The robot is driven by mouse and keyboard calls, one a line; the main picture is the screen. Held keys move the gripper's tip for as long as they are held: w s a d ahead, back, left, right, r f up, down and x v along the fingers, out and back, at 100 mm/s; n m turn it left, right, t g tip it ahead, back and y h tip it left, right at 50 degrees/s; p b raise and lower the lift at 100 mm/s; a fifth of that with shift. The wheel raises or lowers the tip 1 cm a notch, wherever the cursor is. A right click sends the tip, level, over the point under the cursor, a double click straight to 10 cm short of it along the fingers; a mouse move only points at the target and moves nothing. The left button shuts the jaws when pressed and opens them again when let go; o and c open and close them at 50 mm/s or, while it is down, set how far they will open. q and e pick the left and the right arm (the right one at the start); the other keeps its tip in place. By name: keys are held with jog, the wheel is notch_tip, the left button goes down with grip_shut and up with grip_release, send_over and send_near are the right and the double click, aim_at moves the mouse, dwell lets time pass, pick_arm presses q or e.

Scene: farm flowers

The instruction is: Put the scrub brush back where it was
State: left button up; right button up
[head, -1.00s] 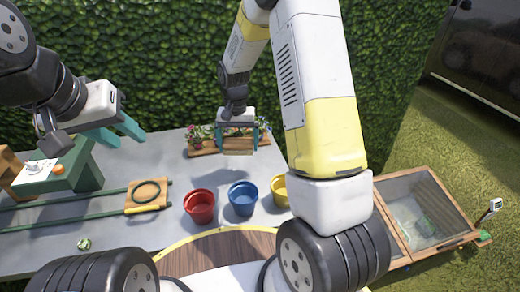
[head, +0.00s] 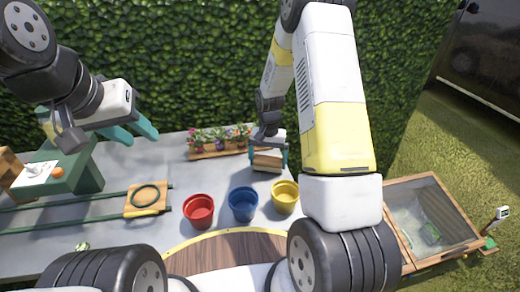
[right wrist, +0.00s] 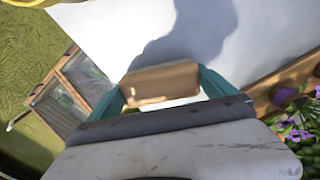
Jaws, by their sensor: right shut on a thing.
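The scrub brush shows as a tan wooden block (head: 267,161) in the head view, with a paler lower part. My right gripper (head: 268,154) is shut on it, one teal finger at each end. The block also shows between the fingers in the right wrist view (right wrist: 160,83). It is near the right end of the flower rack; I cannot tell whether it touches the table. My left gripper (head: 135,131) is open and empty, above the green stand at the left.
A wooden rack (head: 219,153) of potted flowers stands at the back by the hedge. Red (head: 199,211), blue (head: 243,204) and yellow (head: 285,197) pots stand in front. A glass-lidded wooden frame (head: 432,222) is at the right. A wooden board with a green ring (head: 146,196) lies left.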

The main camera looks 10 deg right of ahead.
jog(key=shift+f, duration=0.55)
jog(key=shift+f, duration=0.15)
jog(key=o, duration=1.2)
jog(key=shift+o, duration=0.2)
notch_tip(320, 180, up, 12)
jog(key=shift+r, duration=0.1)
notch_tip(320, 180, up, 11)
jog(key=n+t, duration=0.1)
jog(key=t, duration=0.1)
send_over(268, 159)
jog(key=s, duration=0.5)
jog(key=s+a+r+n+t+y, duration=0.1)
jog(key=s+r+n+t, duration=0.1)
jog(key=s+r, duration=0.3)
jog(key=s+a+r+n+t+y, duration=0.1)
jog(key=s+r, duration=0.4)
jog(key=s, duration=0.9)
jog(key=shift+r+n+t, duration=0.25)
jog(key=shift+n+t, duration=0.15)
jog(key=shift+t, duration=0.2)
jog(key=shift+a, duration=0.1)
